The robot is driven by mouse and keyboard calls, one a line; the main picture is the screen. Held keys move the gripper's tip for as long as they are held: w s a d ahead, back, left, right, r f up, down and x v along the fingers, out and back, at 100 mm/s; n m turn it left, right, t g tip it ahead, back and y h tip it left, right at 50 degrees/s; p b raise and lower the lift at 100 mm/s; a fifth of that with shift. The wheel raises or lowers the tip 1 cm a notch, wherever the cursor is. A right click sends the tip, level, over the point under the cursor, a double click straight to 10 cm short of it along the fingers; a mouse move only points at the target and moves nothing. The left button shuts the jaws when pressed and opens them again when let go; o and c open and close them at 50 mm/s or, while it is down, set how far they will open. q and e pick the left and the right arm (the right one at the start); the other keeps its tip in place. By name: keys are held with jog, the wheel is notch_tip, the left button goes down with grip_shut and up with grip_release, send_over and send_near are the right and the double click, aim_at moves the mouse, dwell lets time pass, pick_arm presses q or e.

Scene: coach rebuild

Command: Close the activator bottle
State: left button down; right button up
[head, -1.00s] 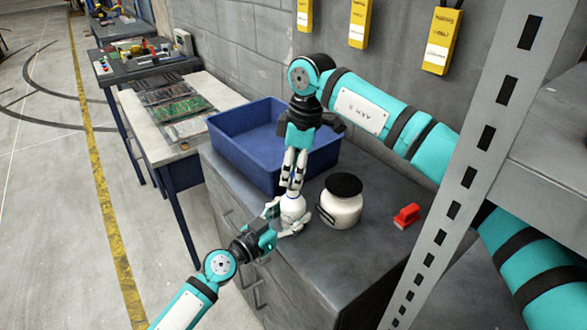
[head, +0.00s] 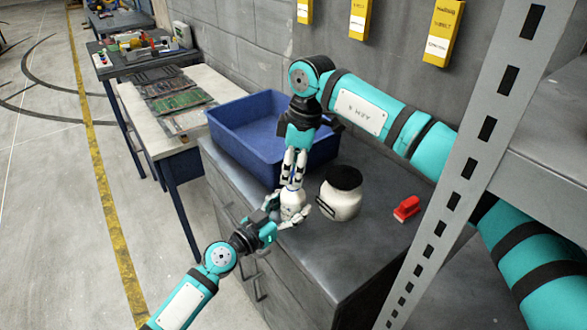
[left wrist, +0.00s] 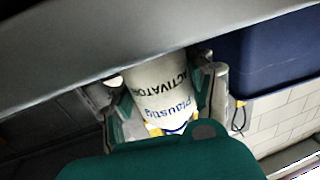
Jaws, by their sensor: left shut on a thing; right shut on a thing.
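The activator bottle (head: 293,208) is small and white and stands near the front edge of the grey cabinet top. In the left wrist view the bottle (left wrist: 160,88) shows the word ACTIVATOR on its side. My left gripper (head: 284,220) is shut around its body from the front; in the left wrist view its fingers lie on both sides. My right gripper (head: 292,184) points straight down over the bottle's top, fingers closed together on the cap. The cap is mostly hidden between those fingers, so I cannot tell how it sits on the neck.
A white jar with a black lid (head: 344,178) stands just right of the bottle. A red object (head: 407,208) lies farther right. A blue bin (head: 235,154) stands behind to the left. A grey perforated upright (head: 470,165) rises at the right.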

jog(key=shift+f, duration=0.6)
jog(key=m, duration=0.3)
jog(key=shift+t, duration=0.3)
jog(key=o, duration=0.7)
